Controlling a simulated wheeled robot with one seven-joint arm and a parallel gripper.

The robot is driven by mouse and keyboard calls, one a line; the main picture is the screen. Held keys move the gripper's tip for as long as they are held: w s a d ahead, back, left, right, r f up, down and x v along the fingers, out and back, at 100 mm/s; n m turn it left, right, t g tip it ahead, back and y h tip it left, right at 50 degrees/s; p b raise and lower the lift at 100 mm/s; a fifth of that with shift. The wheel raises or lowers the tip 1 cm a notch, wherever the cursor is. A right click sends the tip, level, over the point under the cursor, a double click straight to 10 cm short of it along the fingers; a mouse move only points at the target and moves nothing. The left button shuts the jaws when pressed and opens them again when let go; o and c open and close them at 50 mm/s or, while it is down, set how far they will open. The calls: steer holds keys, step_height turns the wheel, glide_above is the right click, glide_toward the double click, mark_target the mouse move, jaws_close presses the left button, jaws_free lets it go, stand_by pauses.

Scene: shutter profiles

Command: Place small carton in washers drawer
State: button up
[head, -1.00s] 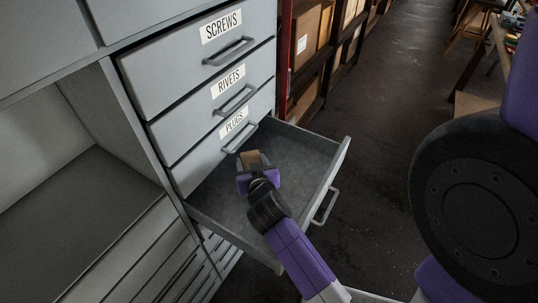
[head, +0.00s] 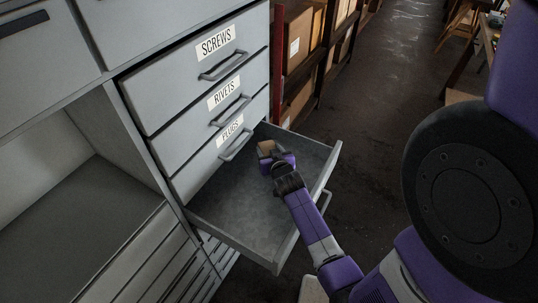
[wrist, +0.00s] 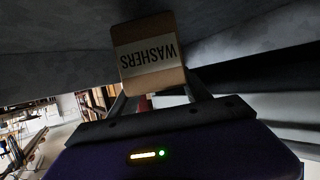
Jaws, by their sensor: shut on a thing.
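The small carton (head: 266,148) is brown cardboard and sits at the end of my gripper (head: 273,159). In the wrist view the carton (wrist: 150,55) has a white label reading WASHERS, upside down, and my gripper's fingers (wrist: 155,95) are shut on it. The open drawer (head: 235,212) is grey and empty, the one below PLUGS; its front label is not visible. The carton is over the drawer's far part, near its back right. A grey surface lies close to the carton in the wrist view; whether they touch I cannot tell.
Shut drawers labelled SCREWS (head: 205,75), RIVETS (head: 225,103) and PLUGS (head: 222,150) stand above the open one. An open cabinet bay (head: 75,215) is at the left. Shelves with boxes (head: 298,40) stand behind. The floor (head: 385,130) to the right is clear.

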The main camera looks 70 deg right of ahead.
steer(key=shift+f, duration=1.25)
steer(key=shift+f, duration=0.1)
steer(key=shift+f+b, duration=0.1)
steer(key=shift+b, duration=0.2)
steer(key=o, duration=1.7)
steer(key=shift+c, duration=0.2)
